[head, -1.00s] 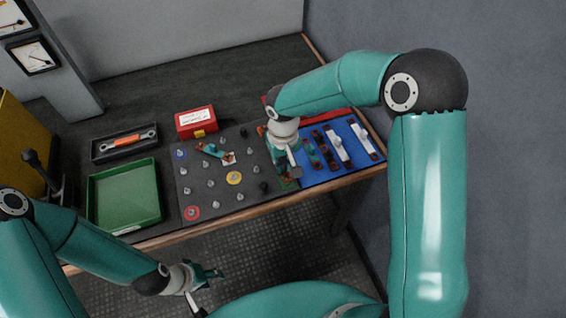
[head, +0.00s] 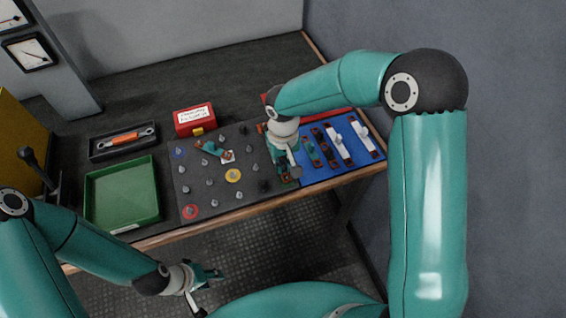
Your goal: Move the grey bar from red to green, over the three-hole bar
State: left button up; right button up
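My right gripper (head: 291,172) points down at the right edge of the dark stud panel (head: 215,200), beside the blue mat. Its fingers are small and partly hide a bar with a brown end; I cannot tell if they grip it. A bar with a teal handle (head: 211,147) lies on the panel near a white square. A red ring (head: 191,212) is at the panel's front left corner, and a green patch shows beside my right gripper. I cannot make out a grey bar or a three-hole bar for certain. My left gripper (head: 206,290) is open and empty, low in front of the table.
The blue mat (head: 352,167) holds several bars, including white-handled ones (head: 338,145). A red box (head: 195,120) stands behind the panel. A green tray (head: 122,195) and a dark tray (head: 98,154) with an orange-handled wrench are on the left. Upright studs crowd the panel.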

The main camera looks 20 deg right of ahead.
jog(key=o, duration=0.5)
jog(key=shift+r, duration=0.1)
notch_tip(320, 180, up, 12)
jog(key=s+d+f+m+g+p, duration=0.15)
jog(key=s+d+f+g, duration=0.25)
jog(key=s+f, duration=0.6)
jog(key=shift+s+a+f+m+t+y+p, duration=0.2)
jog(key=shift+s+a+f+t+y, duration=0.95)
jog(key=shift+f, duration=1.45)
jog(key=shift+s+a+f+m+t+y+p, duration=0.1)
jog(key=shift+s+a+f+t+y+p, duration=0.2)
jog(key=shift+s+a+f, duration=1.25)
jog(key=shift+s+a+f+m+t+y+p, duration=0.25)
jog(key=shift+s+f+t+y, duration=0.45)
jog(key=shift+s+f, duration=1.95)
